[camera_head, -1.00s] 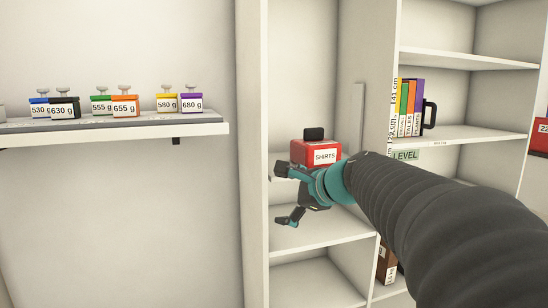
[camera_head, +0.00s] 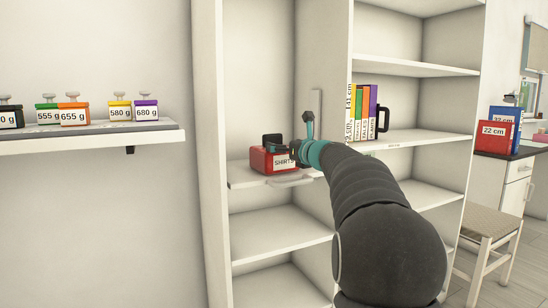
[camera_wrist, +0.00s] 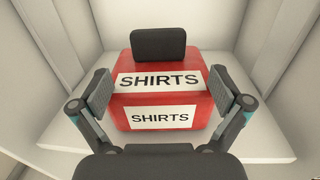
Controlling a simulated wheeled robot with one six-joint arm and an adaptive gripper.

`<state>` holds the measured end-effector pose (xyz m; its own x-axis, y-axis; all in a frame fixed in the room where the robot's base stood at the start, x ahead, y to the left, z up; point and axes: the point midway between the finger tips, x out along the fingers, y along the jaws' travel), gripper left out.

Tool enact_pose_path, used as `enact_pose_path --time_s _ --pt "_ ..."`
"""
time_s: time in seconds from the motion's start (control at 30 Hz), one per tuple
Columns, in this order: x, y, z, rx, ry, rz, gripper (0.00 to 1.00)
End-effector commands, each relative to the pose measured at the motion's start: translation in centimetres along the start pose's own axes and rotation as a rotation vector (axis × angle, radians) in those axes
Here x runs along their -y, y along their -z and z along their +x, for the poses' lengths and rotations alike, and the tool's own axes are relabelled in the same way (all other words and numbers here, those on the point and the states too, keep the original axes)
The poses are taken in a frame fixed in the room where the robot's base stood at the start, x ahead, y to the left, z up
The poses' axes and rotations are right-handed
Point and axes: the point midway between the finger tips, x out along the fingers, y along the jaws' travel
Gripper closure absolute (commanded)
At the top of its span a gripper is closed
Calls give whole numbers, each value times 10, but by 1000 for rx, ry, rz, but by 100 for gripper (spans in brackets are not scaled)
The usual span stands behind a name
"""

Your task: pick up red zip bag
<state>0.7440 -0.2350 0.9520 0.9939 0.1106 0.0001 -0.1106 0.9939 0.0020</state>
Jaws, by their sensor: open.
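The red zip bag (camera_head: 262,161) sits on a shelf of the white cabinet, with a black handle on top and a white "SHIRTS" label on its front. In the wrist view the bag (camera_wrist: 201,98) fills the middle, with a "SHIRTS" label on its top as well. My gripper (camera_wrist: 158,98) is open, with one finger on either side of the bag near its front. I cannot tell whether the pads touch it. In the head view my gripper (camera_head: 293,140) is partly hidden by my own arm.
The shelf board (camera_head: 244,183) has cabinet walls close on both sides. Books (camera_head: 364,112) and a black mug (camera_head: 383,119) stand in the right bay. Labelled weights (camera_head: 73,113) stand on a wall shelf at left. A stool (camera_head: 490,235) stands at right.

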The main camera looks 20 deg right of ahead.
Motion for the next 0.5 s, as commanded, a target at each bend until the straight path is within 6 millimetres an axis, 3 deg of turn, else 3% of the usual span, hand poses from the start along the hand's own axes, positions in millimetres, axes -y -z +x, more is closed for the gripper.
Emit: enact_pose_path --time_s 0.27,0.5 --pt "-1 -1 19 -1 -2 -1 0" --pt "-2 -5 52 0 -2 -1 0"
